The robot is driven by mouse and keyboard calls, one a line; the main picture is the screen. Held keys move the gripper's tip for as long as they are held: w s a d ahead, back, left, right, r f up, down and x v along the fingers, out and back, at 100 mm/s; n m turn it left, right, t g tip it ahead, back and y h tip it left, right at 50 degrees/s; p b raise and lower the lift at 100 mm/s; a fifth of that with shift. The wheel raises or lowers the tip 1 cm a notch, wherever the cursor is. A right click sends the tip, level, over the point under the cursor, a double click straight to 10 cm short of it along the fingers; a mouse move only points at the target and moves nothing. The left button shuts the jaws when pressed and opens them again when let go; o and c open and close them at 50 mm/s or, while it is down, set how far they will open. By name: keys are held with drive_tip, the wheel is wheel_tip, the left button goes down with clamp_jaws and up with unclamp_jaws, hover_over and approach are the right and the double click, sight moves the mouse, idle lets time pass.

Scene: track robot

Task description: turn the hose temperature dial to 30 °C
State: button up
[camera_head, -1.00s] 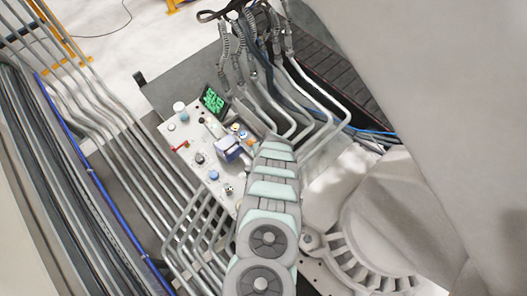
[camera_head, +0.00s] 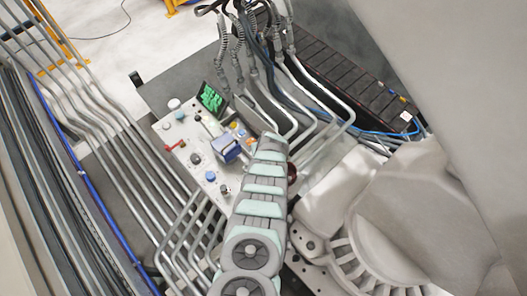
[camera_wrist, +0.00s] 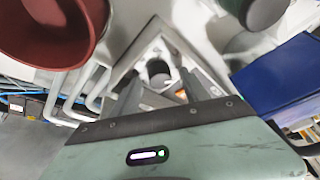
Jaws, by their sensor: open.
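The control panel (camera_head: 184,137) lies in the middle of the head view, with a green-lit screen (camera_head: 211,98) at its far edge and several knobs on it. My arm covers its right part, and my gripper is hidden in that view. In the wrist view my gripper (camera_wrist: 168,88) is open. A dark round knob (camera_wrist: 158,70) on a pale plate shows between and just beyond the fingers. I cannot tell whether the fingers touch it. No temperature marks can be read, so I cannot confirm that this knob is the hose temperature dial.
In the wrist view a large dark red round part (camera_wrist: 48,30) is close at upper left, a dark green knob (camera_wrist: 262,10) at upper right and a blue box (camera_wrist: 280,78) at right. Grey pipes (camera_head: 335,118) and hoses run beside the panel.

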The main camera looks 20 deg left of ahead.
drive_tip(key=shift+c, duration=0.3)
clamp_jaws()
